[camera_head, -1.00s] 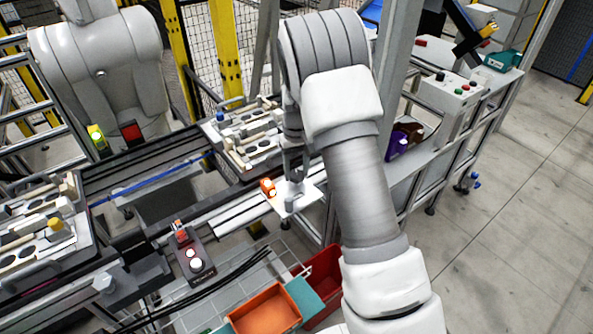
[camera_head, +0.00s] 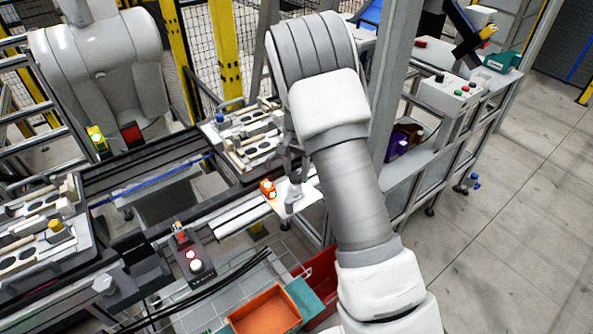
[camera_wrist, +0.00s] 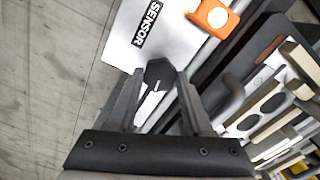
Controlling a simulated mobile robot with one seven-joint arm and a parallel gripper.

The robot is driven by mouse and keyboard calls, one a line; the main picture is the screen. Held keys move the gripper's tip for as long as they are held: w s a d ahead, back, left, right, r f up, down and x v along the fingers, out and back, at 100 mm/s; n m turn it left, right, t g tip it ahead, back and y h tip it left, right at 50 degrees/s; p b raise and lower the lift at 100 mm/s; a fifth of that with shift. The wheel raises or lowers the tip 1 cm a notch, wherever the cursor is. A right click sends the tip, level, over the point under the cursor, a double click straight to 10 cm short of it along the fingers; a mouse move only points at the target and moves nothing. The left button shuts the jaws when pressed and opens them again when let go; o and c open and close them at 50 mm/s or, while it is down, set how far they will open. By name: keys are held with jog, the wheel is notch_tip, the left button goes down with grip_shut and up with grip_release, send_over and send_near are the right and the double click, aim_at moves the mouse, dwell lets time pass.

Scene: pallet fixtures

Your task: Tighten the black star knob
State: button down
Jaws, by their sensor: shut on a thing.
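The black star knob (camera_wrist: 160,71) shows in the wrist view between my fingertips, at the edge of a white plate (camera_wrist: 117,45) labelled SENSOR. My gripper (camera_wrist: 158,82) is shut on the knob, one finger on each side of it. The fingers hide part of its rim. In the head view my gripper (camera_head: 290,165) is low over the white plate (camera_head: 308,196) beside the conveyor, and I cannot make out the knob there.
An orange unit with a white button (camera_wrist: 212,17) sits close by on the plate. A pallet tray with pale fixtures (camera_head: 250,140) lies on the conveyor just left of my arm. An orange bin (camera_head: 265,312) stands below. A grey post (camera_head: 392,90) rises close to my arm's right.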

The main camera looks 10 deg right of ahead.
aim_at(296, 175)
jog(key=shift+m, duration=0.6)
jog(key=shift+c, duration=1.5)
grip_release()
jog(key=shift+r, duration=0.1)
notch_tip(296, 175, up, 17)
jog(key=shift+r, duration=0.15)
